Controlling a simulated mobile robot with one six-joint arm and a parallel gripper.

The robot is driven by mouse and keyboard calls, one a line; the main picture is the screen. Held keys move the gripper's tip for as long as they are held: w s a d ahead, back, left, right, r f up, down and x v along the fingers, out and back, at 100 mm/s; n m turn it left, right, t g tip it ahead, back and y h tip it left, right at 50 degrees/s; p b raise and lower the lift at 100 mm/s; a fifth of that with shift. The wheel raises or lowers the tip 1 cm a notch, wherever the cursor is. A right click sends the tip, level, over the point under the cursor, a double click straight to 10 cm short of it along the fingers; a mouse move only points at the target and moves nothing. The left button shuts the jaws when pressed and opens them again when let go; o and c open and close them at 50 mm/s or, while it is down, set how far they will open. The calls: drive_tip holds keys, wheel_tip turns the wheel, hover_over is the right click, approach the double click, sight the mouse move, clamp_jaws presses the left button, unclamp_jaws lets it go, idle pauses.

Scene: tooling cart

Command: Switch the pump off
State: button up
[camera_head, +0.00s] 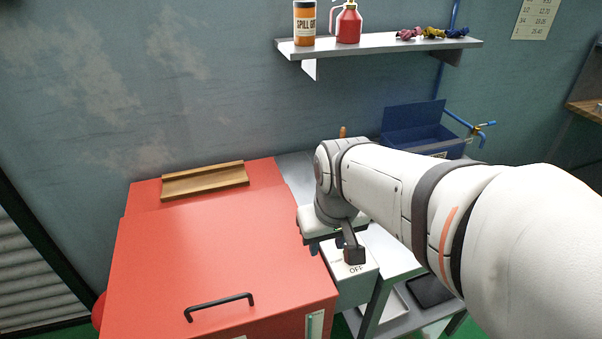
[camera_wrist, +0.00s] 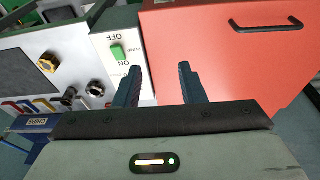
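The pump switch (camera_wrist: 118,51) is a small green rocker on a white box (camera_wrist: 106,45) marked OFF, ON and PUMP in the wrist view. The rocker lies between the OFF and ON labels; I cannot tell which side is pressed. In the head view the white box (camera_head: 356,287) shows its OFF label, but my gripper and wrist hide the switch. My gripper (camera_wrist: 157,68) is open and empty, with its two dark fingers apart. In the wrist view the switch appears just left of the left fingertip. In the head view my gripper (camera_head: 335,250) hangs above the box; contact is not visible.
A red cabinet (camera_head: 210,265) with a black handle (camera_head: 219,305) stands beside the white box. A panel with knobs (camera_wrist: 48,62) is on its other side. A blue toolbox (camera_head: 412,138) and blue pipe with a yellow valve (camera_head: 478,132) are behind. A shelf (camera_head: 385,46) hangs above.

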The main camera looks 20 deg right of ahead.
drive_tip(key=shift+o, duration=0.8)
drive_tip(key=w+d+f+g+b, duration=0.1)
drive_tip(key=w+d+f, duration=0.4)
drive_tip(key=w, duration=0.1)
drive_tip(key=shift+w+d, duration=0.3)
drive_tip(key=shift+d, duration=0.1)
drive_tip(key=shift+g, duration=0.7)
drive_tip(key=w+d+f, duration=0.2)
drive_tip(key=d+f, duration=0.1)
drive_tip(key=w+d+f, duration=0.1)
drive_tip(key=shift+d+f+b, duration=0.25)
drive_tip(key=shift+d+b, duration=0.1)
drive_tip(key=shift+d, duration=0.05)
drive_tip(key=shift+f, duration=3.95)
drive_tip(key=shift+c, duration=0.5)
